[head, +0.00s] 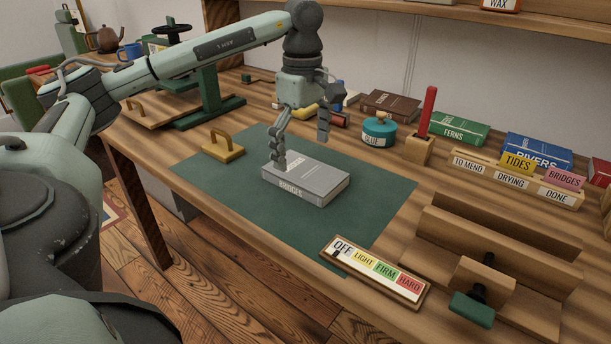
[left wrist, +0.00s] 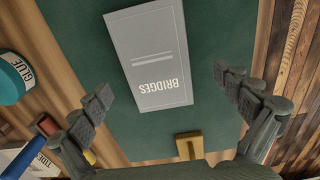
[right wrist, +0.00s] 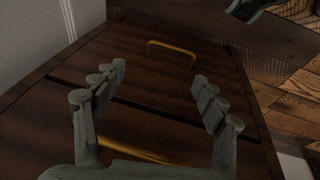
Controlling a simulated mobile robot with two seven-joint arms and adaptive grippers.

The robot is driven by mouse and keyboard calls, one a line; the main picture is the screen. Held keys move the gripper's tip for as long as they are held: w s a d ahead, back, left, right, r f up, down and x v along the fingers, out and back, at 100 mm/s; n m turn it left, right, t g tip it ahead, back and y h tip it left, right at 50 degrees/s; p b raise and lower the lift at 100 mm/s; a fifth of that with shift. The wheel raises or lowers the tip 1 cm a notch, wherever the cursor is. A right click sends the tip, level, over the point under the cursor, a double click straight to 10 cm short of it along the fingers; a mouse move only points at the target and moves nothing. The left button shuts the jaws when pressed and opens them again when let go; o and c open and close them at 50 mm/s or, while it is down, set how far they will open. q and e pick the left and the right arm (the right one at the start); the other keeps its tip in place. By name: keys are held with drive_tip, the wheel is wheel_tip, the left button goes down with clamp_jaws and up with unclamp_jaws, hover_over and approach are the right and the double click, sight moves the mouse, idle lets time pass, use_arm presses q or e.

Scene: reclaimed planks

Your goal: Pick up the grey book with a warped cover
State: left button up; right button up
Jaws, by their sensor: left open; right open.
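The grey book (head: 307,181), marked BRIDGES, lies flat on the green mat (head: 223,177) on the workbench. It also shows in the left wrist view (left wrist: 148,60), with its whole cover visible. I cannot make out a warp in the cover. My left gripper (head: 301,138) is open and empty, above the far left part of the book and apart from it. In the left wrist view its fingers stand wide, below and to either side of the book. My right gripper (right wrist: 160,92) is open and empty over a dark wooden surface (right wrist: 130,85), away from the book.
A brass-handled block (head: 222,148) sits left of the book. A pressure-label board (head: 376,271) and wooden press (head: 495,262) lie to the right.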

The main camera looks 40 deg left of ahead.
sight(304, 171)
use_arm(q)
drive_tip(key=shift+w+f, duration=0.15)
drive_tip(key=shift+f, duration=1.7)
